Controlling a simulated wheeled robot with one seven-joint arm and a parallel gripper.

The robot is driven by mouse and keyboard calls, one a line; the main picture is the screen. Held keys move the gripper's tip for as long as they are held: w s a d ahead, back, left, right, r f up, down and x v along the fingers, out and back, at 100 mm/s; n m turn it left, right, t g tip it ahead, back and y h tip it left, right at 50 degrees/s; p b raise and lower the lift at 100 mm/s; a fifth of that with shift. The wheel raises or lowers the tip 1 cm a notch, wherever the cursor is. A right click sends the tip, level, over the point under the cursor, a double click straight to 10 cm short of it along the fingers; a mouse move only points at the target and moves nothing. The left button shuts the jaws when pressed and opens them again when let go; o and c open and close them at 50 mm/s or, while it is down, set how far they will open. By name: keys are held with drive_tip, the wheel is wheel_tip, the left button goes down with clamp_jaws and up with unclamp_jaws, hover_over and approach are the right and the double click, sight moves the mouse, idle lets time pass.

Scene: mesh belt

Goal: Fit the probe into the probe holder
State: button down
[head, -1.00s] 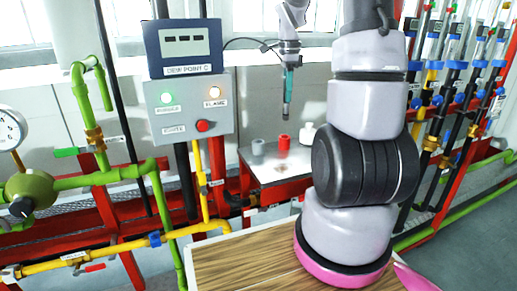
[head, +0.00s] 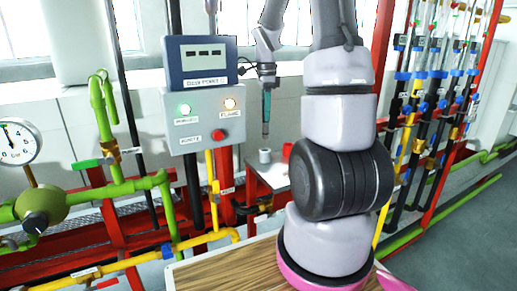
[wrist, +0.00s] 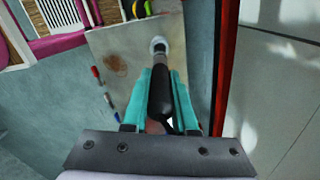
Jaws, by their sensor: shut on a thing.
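My gripper (head: 266,120) hangs fingers-down above a small shelf, and its teal fingers are shut on the probe. In the wrist view the dark probe (wrist: 160,98) lies between the fingers (wrist: 165,82), pointing towards a round grey cup (wrist: 158,41), which looks like the probe holder. In the head view this grey cup (head: 264,156) stands on the shelf directly below my gripper. A small gap shows there between the gripper's lower end and the cup. In the wrist view the probe's tip overlaps the cup, so I cannot tell if it touches.
A red cup (head: 287,151) stands right of the grey one, partly hidden by my arm. The metal shelf (wrist: 116,41) has a brown stain and bare room. A grey control box (head: 205,115) and yellow pipes (head: 212,180) are to the left. A wooden top (head: 225,272) is in front.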

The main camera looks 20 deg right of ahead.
sight(265, 133)
wheel_tip(265, 133, down, 8)
drive_tip(key=shift+r, duration=0.15)
idle(0.4)
drive_tip(key=c, duration=0.7)
unclamp_jaws()
wheel_tip(265, 133, up, 12)
drive_tip(key=shift+r, duration=0.1)
